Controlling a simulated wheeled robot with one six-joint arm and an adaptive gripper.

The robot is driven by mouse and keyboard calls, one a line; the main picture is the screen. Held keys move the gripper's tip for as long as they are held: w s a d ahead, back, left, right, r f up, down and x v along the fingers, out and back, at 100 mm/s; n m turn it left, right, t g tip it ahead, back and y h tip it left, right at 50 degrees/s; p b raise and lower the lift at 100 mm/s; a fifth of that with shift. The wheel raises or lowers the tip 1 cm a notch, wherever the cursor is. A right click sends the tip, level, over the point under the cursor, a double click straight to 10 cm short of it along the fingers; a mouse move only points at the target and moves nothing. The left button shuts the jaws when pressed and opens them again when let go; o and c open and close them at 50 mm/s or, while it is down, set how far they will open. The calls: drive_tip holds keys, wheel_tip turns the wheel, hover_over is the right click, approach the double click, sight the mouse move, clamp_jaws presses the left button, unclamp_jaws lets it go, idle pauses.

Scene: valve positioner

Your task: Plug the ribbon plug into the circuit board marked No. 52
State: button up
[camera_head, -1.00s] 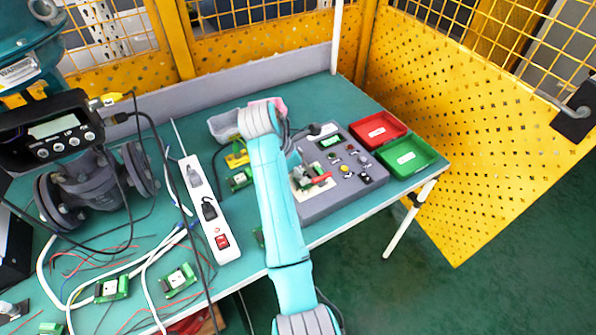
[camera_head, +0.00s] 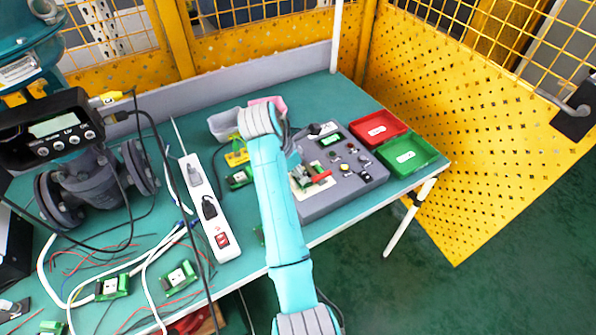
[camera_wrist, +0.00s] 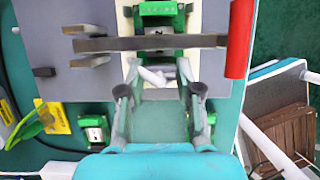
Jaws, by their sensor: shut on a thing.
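In the wrist view my gripper (camera_wrist: 158,70) is shut on a small white piece (camera_wrist: 153,77), which looks like the ribbon plug. A pale, greyish strip (camera_wrist: 160,112) lies between the fingers behind it. Just ahead of the fingertips, a green circuit board (camera_wrist: 158,54) sits in the grey test box, partly covered by a dark clamp bar with a red handle (camera_wrist: 239,38). I cannot tell whether plug and board touch. I cannot read a No. 52 mark. In the head view my arm hides most of the gripper; the red clamp handle (camera_head: 319,177) shows beside it.
The grey test box (camera_head: 345,198) has buttons and lamps. Red (camera_head: 378,128) and green (camera_head: 407,155) bins stand right of it. A power strip (camera_head: 205,200) and several loose boards, one at lower left (camera_head: 178,279), lie among wires. A valve with a positioner (camera_head: 52,130) stands left.

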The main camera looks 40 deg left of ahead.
drive_tip(key=shift+f, duration=0.15)
drive_tip(key=o, duration=1.2)
